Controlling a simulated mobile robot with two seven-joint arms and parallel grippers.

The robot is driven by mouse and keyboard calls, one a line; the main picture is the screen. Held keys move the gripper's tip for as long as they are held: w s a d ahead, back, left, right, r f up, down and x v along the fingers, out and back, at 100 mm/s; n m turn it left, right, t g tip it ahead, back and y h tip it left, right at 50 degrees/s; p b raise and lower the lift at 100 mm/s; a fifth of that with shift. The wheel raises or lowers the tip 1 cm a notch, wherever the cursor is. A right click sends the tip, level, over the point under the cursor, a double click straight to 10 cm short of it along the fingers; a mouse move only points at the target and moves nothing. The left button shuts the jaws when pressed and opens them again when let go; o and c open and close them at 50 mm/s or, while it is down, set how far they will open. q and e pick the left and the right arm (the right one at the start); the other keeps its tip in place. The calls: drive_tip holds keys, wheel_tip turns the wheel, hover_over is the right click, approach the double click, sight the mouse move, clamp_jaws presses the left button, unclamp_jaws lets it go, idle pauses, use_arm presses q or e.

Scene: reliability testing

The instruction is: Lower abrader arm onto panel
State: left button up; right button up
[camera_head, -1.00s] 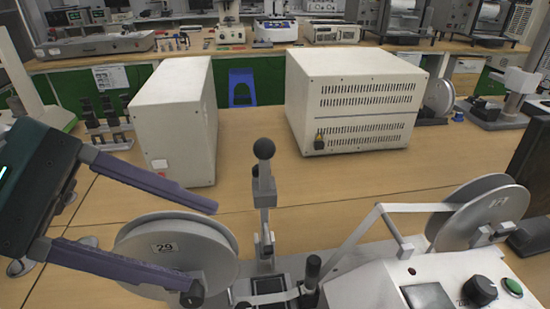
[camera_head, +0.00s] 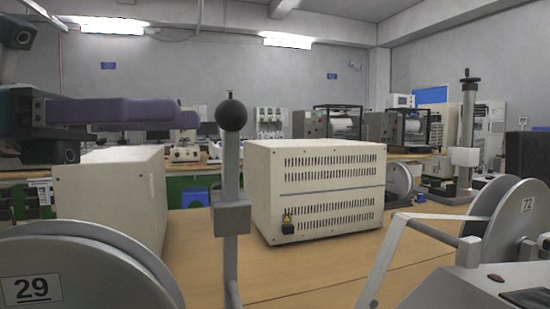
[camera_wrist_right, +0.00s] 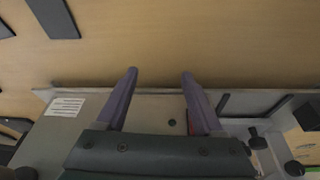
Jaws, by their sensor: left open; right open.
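The upright grey abrader arm (camera_head: 230,180), topped with a black ball knob (camera_head: 231,115), stands near the centre of the head view. Its lower end and the panel are out of the head view. My left gripper (camera_head: 186,113), with purple fingers, comes in from the left at about knob height. Its fingers are open and overlap in the picture, with the tips to the left of the knob and nothing between them. My right gripper (camera_wrist_right: 158,73) is open and empty in the right wrist view, above a grey machine surface (camera_wrist_right: 150,108) and the wooden table edge area.
A reel marked 29 (camera_head: 85,275) stands at lower left; a reel marked 72 (camera_head: 507,215) stands at right beside a bent metal strip (camera_head: 383,258). Two beige boxes, the left (camera_head: 105,195) and the vented right (camera_head: 318,190), stand behind on the wooden table (camera_head: 310,278).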

use_arm(q)
drive_tip(key=d, duration=0.9)
drive_tip(key=shift+d, duration=0.25)
drive_tip(key=shift+c, duration=0.2)
clamp_jaws()
idle(0.8)
